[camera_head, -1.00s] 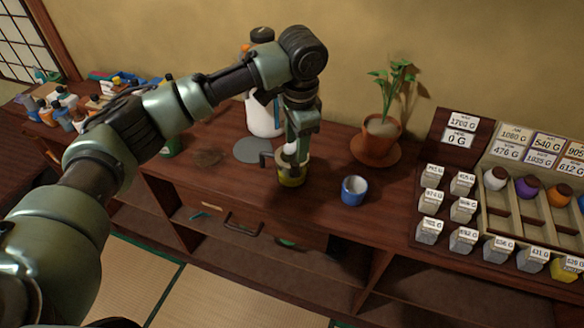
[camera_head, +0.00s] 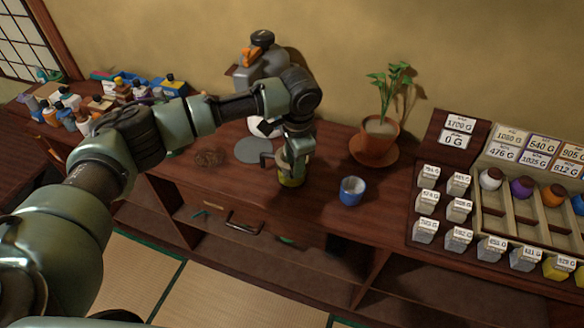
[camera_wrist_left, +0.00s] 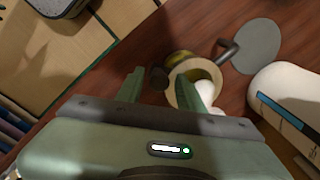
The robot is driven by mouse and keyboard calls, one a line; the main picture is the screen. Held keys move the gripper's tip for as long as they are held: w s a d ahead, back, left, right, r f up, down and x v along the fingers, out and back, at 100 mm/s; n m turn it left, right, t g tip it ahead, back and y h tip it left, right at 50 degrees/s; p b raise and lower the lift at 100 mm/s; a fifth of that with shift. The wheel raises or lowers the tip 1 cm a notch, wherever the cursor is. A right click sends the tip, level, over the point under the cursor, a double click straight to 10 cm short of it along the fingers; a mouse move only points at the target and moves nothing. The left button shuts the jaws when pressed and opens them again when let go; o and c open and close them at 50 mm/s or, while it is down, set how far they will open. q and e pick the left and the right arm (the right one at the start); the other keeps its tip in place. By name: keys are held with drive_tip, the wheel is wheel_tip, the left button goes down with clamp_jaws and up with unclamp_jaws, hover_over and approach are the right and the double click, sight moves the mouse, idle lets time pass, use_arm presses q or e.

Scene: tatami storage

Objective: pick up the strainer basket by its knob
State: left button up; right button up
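A yellow-olive pot (camera_head: 290,179) with a dark side handle stands on the wooden counter. In the left wrist view the pot (camera_wrist_left: 181,58) shows a pale ring at its mouth (camera_wrist_left: 180,92), which seems to be the strainer basket's rim. A white rounded shape (camera_wrist_left: 211,92) shows by one finger; I cannot tell if it is the knob. My left gripper (camera_head: 294,164) is low over the pot. In the left wrist view its fingers (camera_wrist_left: 163,88) are apart, one overlapping the pot's mouth. A small dark piece (camera_wrist_left: 159,77) lies between them in the picture. My right gripper is out of view.
A blue cup (camera_head: 352,191) stands right of the pot, and a potted plant (camera_head: 375,143) behind it. A grey disc (camera_head: 253,151) and a large jug (camera_head: 260,68) are close by, behind and left. A sample rack (camera_head: 500,205) fills the right.

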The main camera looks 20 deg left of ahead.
use_arm(q)
clamp_jaws()
drive_tip(key=shift+r, duration=0.15)
